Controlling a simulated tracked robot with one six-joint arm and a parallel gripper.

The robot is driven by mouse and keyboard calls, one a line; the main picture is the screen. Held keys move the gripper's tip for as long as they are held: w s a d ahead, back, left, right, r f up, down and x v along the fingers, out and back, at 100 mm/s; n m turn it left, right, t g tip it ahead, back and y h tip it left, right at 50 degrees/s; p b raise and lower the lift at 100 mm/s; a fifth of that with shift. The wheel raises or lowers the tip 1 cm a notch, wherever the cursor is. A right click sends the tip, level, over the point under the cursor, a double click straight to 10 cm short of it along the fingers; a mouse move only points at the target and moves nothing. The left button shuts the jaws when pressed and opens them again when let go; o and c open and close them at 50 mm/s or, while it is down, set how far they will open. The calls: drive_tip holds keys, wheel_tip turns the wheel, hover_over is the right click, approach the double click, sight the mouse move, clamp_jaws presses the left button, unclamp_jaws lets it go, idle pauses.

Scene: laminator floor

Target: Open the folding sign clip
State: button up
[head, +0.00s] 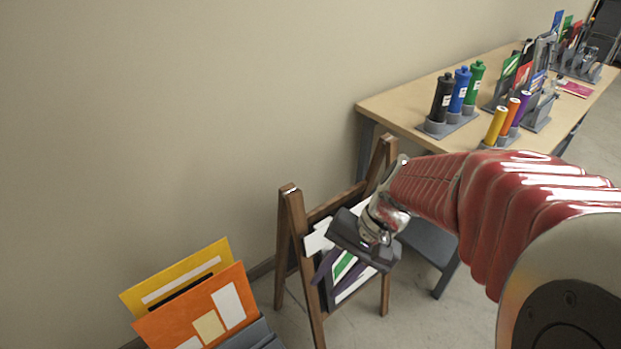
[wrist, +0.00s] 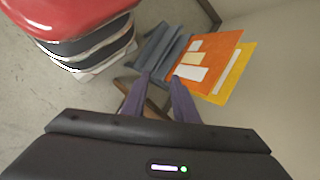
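The folding sign (head: 292,222) is a brown wooden A-frame standing on the floor, with a dark board carrying white and green sheets. My gripper (head: 328,286) is in front of the board and hides much of it. Its two purple fingers point down and to the left, apart from each other. In the wrist view my gripper (wrist: 160,80) has a clear gap between its fingertips, with brown wood of the sign (wrist: 154,105) behind and between them. I cannot make out the clip, and contact with the sign cannot be told.
A grey rack (head: 257,338) with orange (head: 192,318) and yellow (head: 172,283) folders stands at the lower left, near the sign. A wooden table (head: 395,104) with bottles and holders stands behind to the right. A plain wall runs behind the sign.

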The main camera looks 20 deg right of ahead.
drive_tip(key=w+d+f+m+t+y, duration=0.2)
drive_tip(key=w+d+f+m+t, duration=0.2)
drive_tip(key=d+f+m+t, duration=0.3)
drive_tip(key=w+d+f+m+t+y, duration=0.2)
drive_tip(key=w+d+f+m+t, duration=0.2)
drive_tip(key=d+f+m+t, duration=0.3)
drive_tip(key=d+f+m, duration=0.2)
drive_tip(key=d+m, duration=0.3)
drive_tip(key=m, duration=0.3)
drive_tip(key=shift+w+d+f+t, duration=0.25)
drive_tip(key=shift+w+t, duration=0.05)
drive_tip(key=shift+t, duration=0.1)
drive_tip(key=shift+w+a, duration=0.1)
approach(322, 241)
drive_tip(key=w+r, duration=0.1)
drive_tip(key=w, duration=0.5)
drive_tip(key=shift+r, duration=0.15)
